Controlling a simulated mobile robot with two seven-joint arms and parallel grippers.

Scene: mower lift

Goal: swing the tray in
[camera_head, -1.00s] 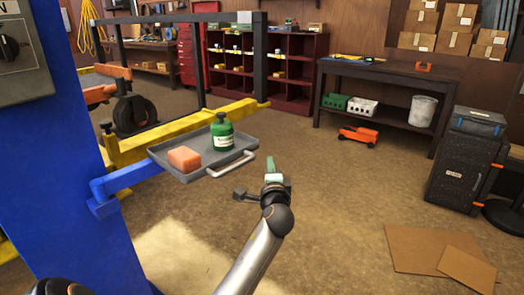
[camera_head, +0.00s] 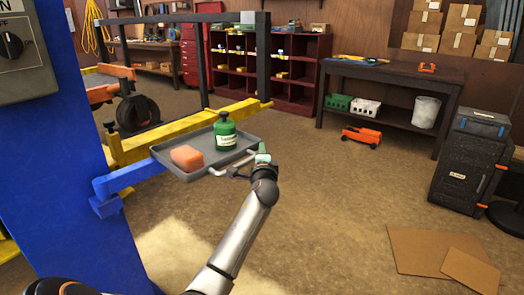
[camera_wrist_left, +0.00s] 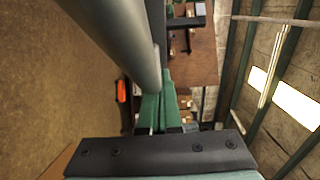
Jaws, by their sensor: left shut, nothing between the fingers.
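The grey tray (camera_head: 205,165) sits level at the end of a blue swing arm (camera_head: 130,178) on the blue post (camera_head: 60,190). It holds an orange block (camera_head: 187,158) and a green bottle (camera_head: 225,132). A pale bar handle (camera_head: 218,168) runs along its near right side. My left gripper (camera_head: 262,150) is at the right end of the handle, shut and empty; contact cannot be told. In the left wrist view its green fingers (camera_wrist_left: 155,108) are together, with a thick grey bar, probably the handle, close beside them. My right gripper is not in view.
A yellow lift beam (camera_head: 185,125) and dark frame stand behind the tray. A dark workbench (camera_head: 390,85) with bins is at the back right. A black case (camera_head: 468,160) stands at right; cardboard sheets (camera_head: 440,250) lie on the floor. The floor right of the tray is open.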

